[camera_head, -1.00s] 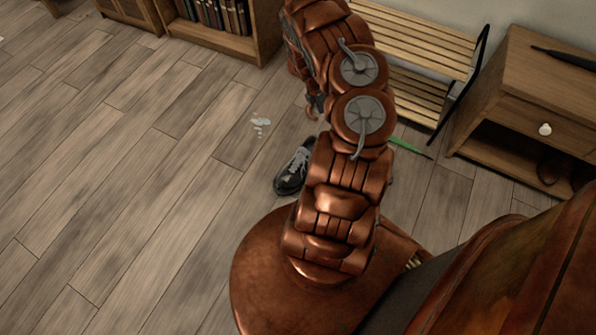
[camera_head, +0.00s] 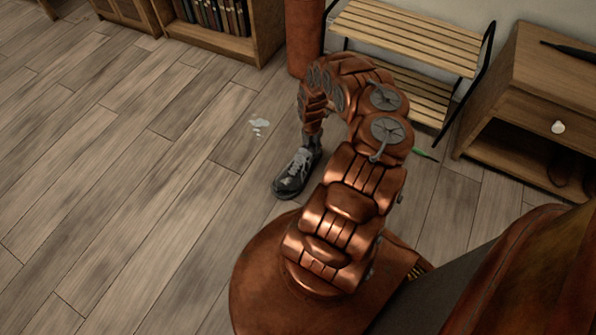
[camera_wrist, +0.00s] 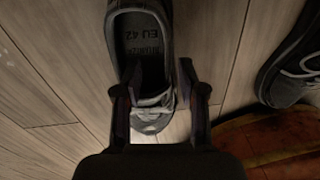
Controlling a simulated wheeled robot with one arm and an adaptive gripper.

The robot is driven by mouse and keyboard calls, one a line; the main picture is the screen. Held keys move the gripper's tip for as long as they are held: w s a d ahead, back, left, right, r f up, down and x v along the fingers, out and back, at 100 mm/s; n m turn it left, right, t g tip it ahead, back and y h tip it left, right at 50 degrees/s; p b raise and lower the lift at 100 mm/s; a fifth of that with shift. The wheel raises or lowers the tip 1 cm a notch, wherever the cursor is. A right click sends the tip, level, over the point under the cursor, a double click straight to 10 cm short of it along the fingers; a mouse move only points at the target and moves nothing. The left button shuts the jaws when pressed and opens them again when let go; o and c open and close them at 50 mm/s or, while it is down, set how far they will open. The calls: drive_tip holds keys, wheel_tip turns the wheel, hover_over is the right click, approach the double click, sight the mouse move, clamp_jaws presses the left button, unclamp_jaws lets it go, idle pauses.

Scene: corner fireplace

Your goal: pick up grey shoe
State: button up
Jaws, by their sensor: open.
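The grey shoe (camera_head: 292,180) lies on the wooden floor beside my base, its laced front showing in the head view. In the wrist view the shoe (camera_wrist: 145,30) is seen from above, with its opening and printed insole at the top. My gripper (camera_wrist: 158,95) is open over it, with one finger on each side of the tongue and lace area; contact cannot be told. In the head view my gripper (camera_head: 312,142) is low at the shoe's far end, partly hidden by my arm.
A second, dark shoe (camera_wrist: 288,75) lies at the right in the wrist view. A slatted bench (camera_head: 405,38), a drawer cabinet (camera_head: 535,105) and a bookcase (camera_head: 225,45) stand behind. A green item (camera_head: 425,153) lies near the bench.

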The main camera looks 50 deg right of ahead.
sight(314, 156)
drive_tip(key=f+b, duration=0.1)
drive_tip(key=f, duration=0.1)
drive_tip(key=s+f+b, duration=0.1)
drive_tip(key=f+b, duration=0.1)
drive_tip(key=f, duration=0.1)
drive_tip(key=shift+a, duration=0.1)
drive_tip(key=shift+r, duration=0.1)
drive_tip(key=shift+c, duration=0.3)
clamp_jaws()
